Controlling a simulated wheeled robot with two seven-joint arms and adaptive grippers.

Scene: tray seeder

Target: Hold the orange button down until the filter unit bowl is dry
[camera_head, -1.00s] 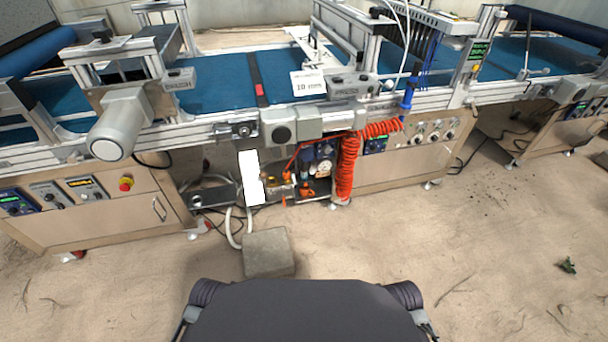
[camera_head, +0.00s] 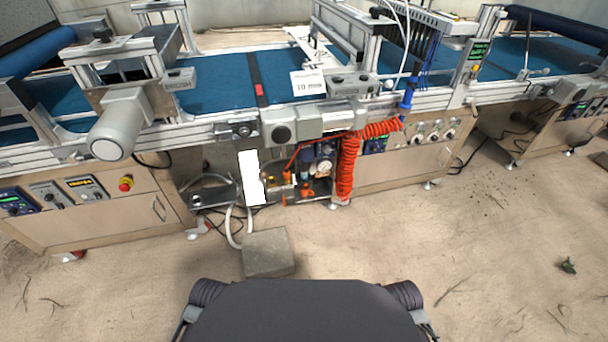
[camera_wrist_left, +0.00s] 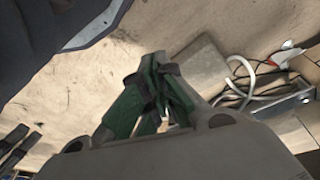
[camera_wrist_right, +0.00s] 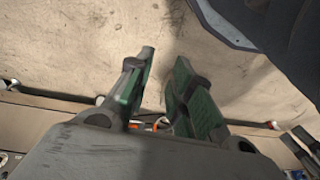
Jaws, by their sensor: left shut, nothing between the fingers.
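The filter unit (camera_head: 318,160), with dark round parts and a pale gauge, sits in the open bay under the conveyor in the head view. Orange parts (camera_head: 304,192) show low in the bay. I cannot tell which is the orange button, and the bowl is too small to judge as wet or dry. My left gripper (camera_wrist_left: 158,62) is shut and empty over the sandy floor in the left wrist view. My right gripper (camera_wrist_right: 165,57) is open and empty, also over the floor. Neither gripper shows in the head view.
A coiled orange hose (camera_head: 347,168) hangs at the right of the bay. A white panel (camera_head: 252,178) stands at its left. A concrete block (camera_head: 267,253) lies on the floor in front, beside a pale hose. The sandy floor at the right is mostly clear.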

